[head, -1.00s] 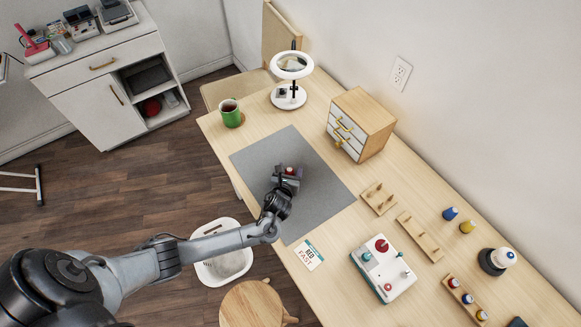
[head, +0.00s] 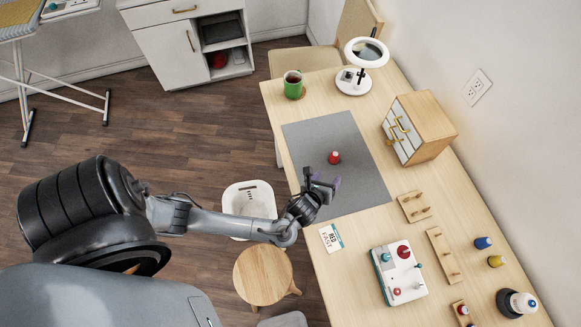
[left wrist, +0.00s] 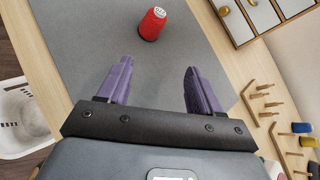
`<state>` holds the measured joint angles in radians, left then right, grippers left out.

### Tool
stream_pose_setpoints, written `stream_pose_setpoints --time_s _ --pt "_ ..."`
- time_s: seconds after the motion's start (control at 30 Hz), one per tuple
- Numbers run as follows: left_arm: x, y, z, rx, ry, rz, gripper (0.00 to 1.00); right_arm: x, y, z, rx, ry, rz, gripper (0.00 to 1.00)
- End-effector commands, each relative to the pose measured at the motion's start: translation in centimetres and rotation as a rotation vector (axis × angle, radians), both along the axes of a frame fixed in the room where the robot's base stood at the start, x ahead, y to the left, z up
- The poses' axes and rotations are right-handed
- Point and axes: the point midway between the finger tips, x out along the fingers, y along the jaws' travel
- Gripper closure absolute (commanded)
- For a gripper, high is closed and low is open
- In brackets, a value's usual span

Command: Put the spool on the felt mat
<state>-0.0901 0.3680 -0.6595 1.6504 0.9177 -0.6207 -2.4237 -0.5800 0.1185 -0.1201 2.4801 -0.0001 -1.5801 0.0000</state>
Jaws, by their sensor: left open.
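The red spool (head: 334,157) stands upright on the grey felt mat (head: 365,190) on the table. It also shows in the left wrist view (left wrist: 153,24), ahead of the fingers and apart from them. My left gripper (head: 324,181) is open and empty, just in front of the spool, over the near part of the mat. Its two purple fingers show spread apart in the left wrist view (left wrist: 156,82). My right gripper is in neither view.
A small drawer cabinet (head: 430,122) stands right of the mat, with a green mug (head: 293,85) and magnifier lamp (head: 366,54) behind. Peg racks (head: 443,255), other spools (head: 483,243) and a white-and-teal device (head: 398,272) stand at the right front. A card (head: 331,238) lies near the edge.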

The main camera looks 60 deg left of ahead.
Motion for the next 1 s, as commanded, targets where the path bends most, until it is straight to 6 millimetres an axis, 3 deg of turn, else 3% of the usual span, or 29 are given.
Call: stream_pose_setpoints --time_s 0.17,0.3,0.5,0.8,1.0 --pt "-2.8 -4.0 0.2 -0.502 0.016 0.219 0.35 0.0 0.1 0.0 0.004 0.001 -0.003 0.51" --pt "-5.7 -6.6 1.7 -0.890 0.050 0.481 0.35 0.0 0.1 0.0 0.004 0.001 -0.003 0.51" --pt "-10.4 -8.0 5.0 -1.288 0.080 0.930 0.35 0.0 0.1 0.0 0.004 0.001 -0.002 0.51" --pt "-16.7 -6.8 9.6 -1.521 -0.001 1.521 0.35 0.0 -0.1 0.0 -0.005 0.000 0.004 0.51" --pt "-18.7 -6.0 11.0 -1.547 -0.070 1.706 0.35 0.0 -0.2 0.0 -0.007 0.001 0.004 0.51"
